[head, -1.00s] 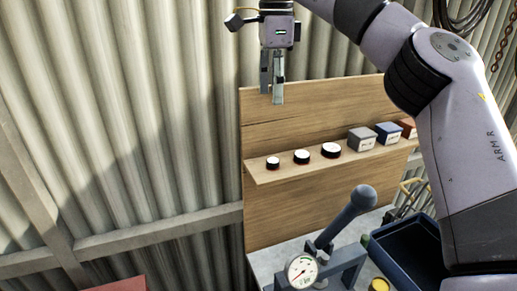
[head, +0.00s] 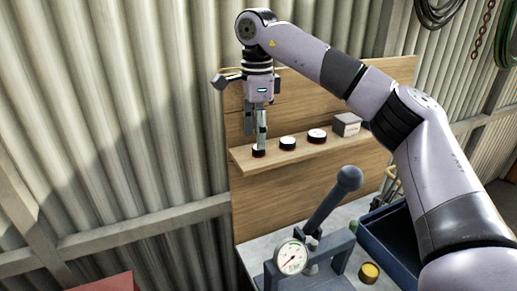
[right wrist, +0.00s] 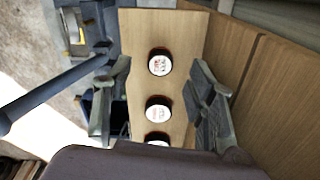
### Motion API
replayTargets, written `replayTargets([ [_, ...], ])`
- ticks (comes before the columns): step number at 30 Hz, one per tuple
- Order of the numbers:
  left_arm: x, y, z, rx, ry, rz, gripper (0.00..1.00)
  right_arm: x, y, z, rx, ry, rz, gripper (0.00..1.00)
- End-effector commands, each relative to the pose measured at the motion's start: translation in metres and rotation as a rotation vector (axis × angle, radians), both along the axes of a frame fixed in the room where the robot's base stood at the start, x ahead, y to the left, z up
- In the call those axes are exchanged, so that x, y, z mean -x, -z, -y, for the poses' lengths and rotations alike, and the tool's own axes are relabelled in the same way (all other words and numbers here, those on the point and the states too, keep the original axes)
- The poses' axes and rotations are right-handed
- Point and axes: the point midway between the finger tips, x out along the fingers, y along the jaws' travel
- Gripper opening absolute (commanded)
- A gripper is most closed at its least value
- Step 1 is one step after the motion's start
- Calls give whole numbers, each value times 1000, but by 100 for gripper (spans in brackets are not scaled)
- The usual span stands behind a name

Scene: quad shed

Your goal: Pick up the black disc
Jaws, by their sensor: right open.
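Three black discs with white labelled tops and a thin red band stand in a row on a wooden shelf: the left disc (head: 258,152), the middle disc (head: 288,143) and the right disc (head: 317,136). My right gripper (head: 255,140) is open, pointing down, with its fingertips just at the left disc and partly hiding it. In the right wrist view the disc nearest the shelf end (right wrist: 159,62) lies between the two open fingers, apart from both. Two more discs (right wrist: 158,108) follow below it, the last partly hidden. My left gripper is not in view.
A grey box (head: 346,124) stands on the shelf (head: 240,160), right of the discs, in front of a wooden back panel. Below are a press with a long lever (head: 335,200), a gauge (head: 291,257), a dark blue bin (head: 385,240) and a yellow-topped item (head: 369,272).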

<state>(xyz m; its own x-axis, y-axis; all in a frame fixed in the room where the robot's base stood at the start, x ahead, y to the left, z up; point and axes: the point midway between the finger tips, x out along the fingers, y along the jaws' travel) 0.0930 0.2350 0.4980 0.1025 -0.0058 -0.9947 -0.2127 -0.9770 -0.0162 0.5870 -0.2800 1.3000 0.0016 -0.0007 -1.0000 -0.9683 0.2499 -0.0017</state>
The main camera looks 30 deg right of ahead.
Motion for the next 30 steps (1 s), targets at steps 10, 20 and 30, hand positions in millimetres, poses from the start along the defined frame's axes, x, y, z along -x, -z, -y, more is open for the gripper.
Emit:
replayTargets([
  [10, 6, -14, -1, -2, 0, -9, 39, 0, 33, 0, -1, 0, 0, 51],
  [20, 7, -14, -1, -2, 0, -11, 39, 0, 33, 0, 0, 0, 0, 39],
  [30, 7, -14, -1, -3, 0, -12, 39, 0, 33, 0, 0, 0, 0, 16],
])
